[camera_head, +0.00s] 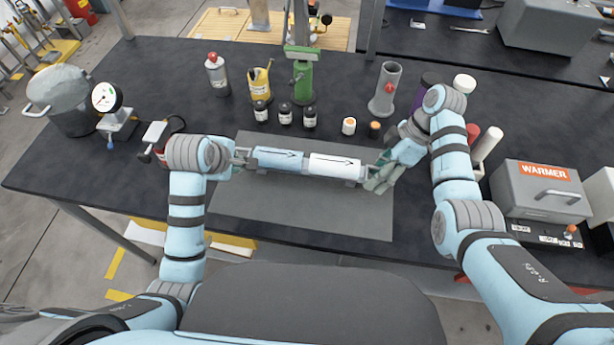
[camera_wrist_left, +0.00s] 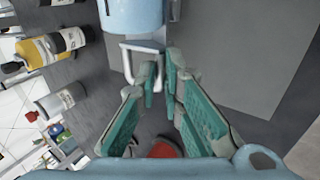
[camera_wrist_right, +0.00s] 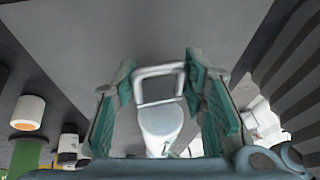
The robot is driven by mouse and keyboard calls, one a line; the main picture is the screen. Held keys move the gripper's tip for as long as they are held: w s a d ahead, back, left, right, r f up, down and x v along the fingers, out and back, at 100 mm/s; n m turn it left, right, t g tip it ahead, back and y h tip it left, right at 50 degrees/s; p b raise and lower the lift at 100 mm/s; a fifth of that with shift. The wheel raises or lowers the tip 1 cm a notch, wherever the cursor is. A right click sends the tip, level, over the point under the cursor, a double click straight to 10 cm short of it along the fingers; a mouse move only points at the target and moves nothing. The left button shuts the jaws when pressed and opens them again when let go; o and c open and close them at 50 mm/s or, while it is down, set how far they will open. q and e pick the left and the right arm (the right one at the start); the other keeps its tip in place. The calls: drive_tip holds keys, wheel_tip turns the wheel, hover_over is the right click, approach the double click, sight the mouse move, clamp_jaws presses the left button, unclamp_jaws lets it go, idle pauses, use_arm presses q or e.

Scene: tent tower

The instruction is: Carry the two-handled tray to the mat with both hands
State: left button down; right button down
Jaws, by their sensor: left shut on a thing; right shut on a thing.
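The two-handled tray (camera_head: 306,170) lies crosswise over the grey mat's back part, bearing a light blue cylinder (camera_head: 277,159) on the left and a white cylinder (camera_head: 335,167) on the right. My left gripper (camera_head: 241,157) is shut on its left handle, which shows between the fingers in the left wrist view (camera_wrist_left: 130,62). My right gripper (camera_head: 377,174) is shut on its right handle, seen in the right wrist view (camera_wrist_right: 158,71). The grey mat (camera_head: 300,212) is flat on the dark table. I cannot tell whether the tray touches it.
Several small dark bottles (camera_head: 285,114), a white jar (camera_head: 349,126) and a green stand (camera_head: 302,80) are behind the tray. A gauge (camera_head: 106,97) is at the left. A grey warmer box (camera_head: 540,190) is at the right. The mat's front part is clear.

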use_arm(q)
drive_tip(key=shift+f, duration=0.2)
use_arm(e)
drive_tip(key=shift+f, duration=0.25)
use_arm(q)
drive_tip(key=shift+s+f, duration=0.45)
use_arm(e)
drive_tip(key=shift+s+f, duration=0.45)
drive_tip(key=shift+s, duration=0.1)
use_arm(q)
drive_tip(key=shift+f, duration=0.2)
use_arm(e)
drive_tip(key=shift+f, duration=0.2)
use_arm(q)
drive_tip(key=c, duration=2)
unclamp_jaws()
drive_tip(key=shift+w+f, duration=0.1)
drive_tip(key=shift+f, duration=0.1)
drive_tip(key=shift+c, duration=0.2)
use_arm(e)
drive_tip(key=c, duration=1.3)
unclamp_jaws()
drive_tip(key=shift+w+f, duration=0.1)
drive_tip(key=shift+f, duration=0.1)
use_arm(q)
drive_tip(key=o, duration=0.3)
drive_tip(key=shift+w, duration=0.1)
use_arm(e)
drive_tip(key=o, duration=0.3)
drive_tip(key=shift+w, duration=0.15)
